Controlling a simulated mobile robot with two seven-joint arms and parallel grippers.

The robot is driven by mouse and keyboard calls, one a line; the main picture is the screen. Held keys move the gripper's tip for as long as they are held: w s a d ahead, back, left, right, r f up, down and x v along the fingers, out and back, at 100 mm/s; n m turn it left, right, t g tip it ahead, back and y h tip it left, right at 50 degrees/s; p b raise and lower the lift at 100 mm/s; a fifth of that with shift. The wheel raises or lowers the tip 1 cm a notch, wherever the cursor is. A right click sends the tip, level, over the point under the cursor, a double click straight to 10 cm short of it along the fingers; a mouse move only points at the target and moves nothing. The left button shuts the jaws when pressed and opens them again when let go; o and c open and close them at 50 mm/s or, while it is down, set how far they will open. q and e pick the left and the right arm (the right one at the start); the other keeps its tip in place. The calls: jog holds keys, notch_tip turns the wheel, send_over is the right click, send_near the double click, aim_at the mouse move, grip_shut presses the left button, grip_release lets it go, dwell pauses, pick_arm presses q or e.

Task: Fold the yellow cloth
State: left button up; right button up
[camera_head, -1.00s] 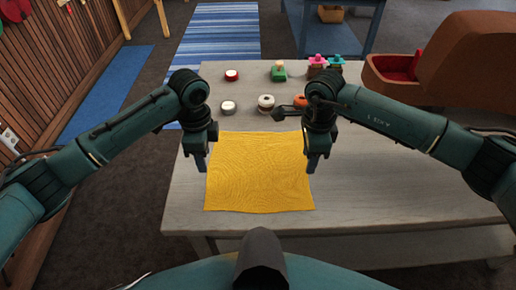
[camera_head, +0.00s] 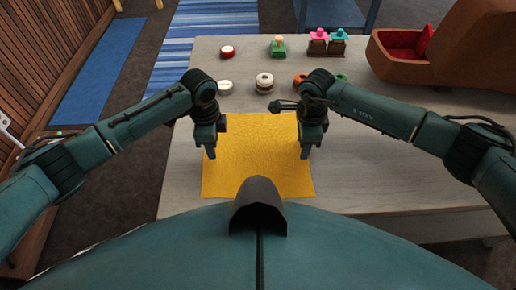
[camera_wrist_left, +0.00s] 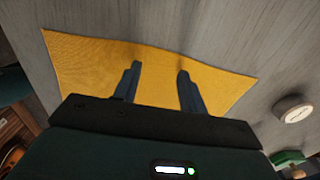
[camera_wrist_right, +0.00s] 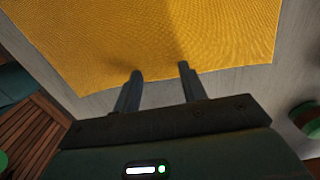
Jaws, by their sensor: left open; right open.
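The yellow cloth (camera_head: 257,160) lies flat and spread out on the grey wooden table (camera_head: 400,165). My left gripper (camera_head: 210,154) is over the cloth's left side, with open, empty fingers. In the left wrist view the cloth (camera_wrist_left: 100,65) lies beneath the open fingers (camera_wrist_left: 157,85). My right gripper (camera_head: 306,154) is at the cloth's right edge, open and empty. In the right wrist view the cloth (camera_wrist_right: 150,35) reaches the open fingertips (camera_wrist_right: 160,72), and its edge runs near them. Whether either gripper touches the cloth is unclear.
Behind the cloth stand a white round container (camera_head: 226,87), a cream ring-shaped item (camera_head: 264,83), a red-and-white round item (camera_head: 227,52) and a green block (camera_head: 277,48). A brown case with red lining (camera_head: 400,45) is at the back right. The table's right side is clear.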

pick_arm(q)
jog(key=shift+f, duration=0.25)
pick_arm(e)
jog(key=shift+f, duration=0.2)
pick_arm(q)
grip_shut()
pick_arm(e)
grip_shut()
dwell(0.7)
pick_arm(q)
jog(key=shift+r, duration=0.2)
pick_arm(e)
jog(key=shift+r, duration=0.15)
